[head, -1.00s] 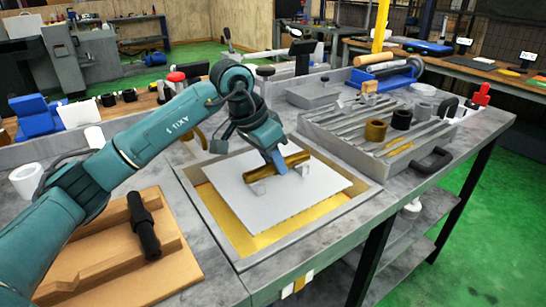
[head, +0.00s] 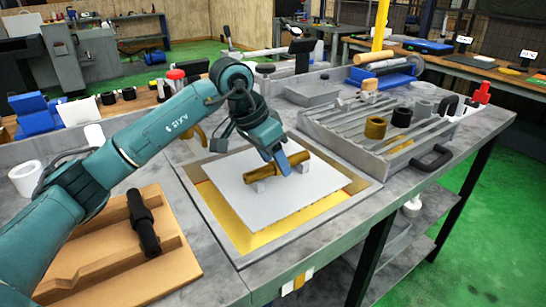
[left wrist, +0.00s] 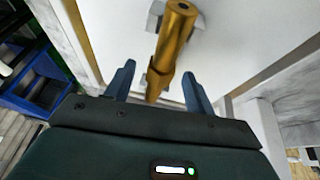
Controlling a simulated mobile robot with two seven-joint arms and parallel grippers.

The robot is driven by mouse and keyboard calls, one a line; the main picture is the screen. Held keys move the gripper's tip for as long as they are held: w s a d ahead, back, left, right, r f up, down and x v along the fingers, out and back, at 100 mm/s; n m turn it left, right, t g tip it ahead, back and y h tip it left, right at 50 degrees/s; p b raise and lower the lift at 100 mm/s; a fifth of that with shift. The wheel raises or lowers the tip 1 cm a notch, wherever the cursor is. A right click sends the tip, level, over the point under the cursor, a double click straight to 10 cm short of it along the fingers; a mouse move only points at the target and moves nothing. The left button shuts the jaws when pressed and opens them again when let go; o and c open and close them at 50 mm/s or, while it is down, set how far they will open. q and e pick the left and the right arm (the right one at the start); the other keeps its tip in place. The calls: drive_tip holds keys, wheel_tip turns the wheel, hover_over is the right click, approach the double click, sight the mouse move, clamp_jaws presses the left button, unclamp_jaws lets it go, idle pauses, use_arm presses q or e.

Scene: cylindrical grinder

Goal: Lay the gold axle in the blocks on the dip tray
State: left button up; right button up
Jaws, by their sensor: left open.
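The gold axle (head: 264,174) lies across the small grey blocks (head: 258,187) on the white plate of the dip tray (head: 245,205). In the left wrist view the axle (left wrist: 172,42) runs from the top middle down between the fingers, with a block (left wrist: 192,20) under its far end. My left gripper (head: 280,163) is at the axle, coming down from above. In the left wrist view its blue fingers (left wrist: 158,70) are apart, one on each side of the axle, with gaps showing. The fingers hide part of the axle in the head view.
A wooden board (head: 100,255) with a black shaft (head: 143,225) lies at the front left. A grey rack (head: 375,130) with rods and rings stands to the right of the tray, with a dark handle (head: 431,158) at its front. The bench's front right edge drops to a lower shelf.

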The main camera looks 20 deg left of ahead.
use_arm(q)
drive_tip(key=shift+f, duration=0.15)
drive_tip(key=v, duration=1.3)
drive_tip(key=shift+r, duration=0.2)
drive_tip(key=shift+s, duration=0.1)
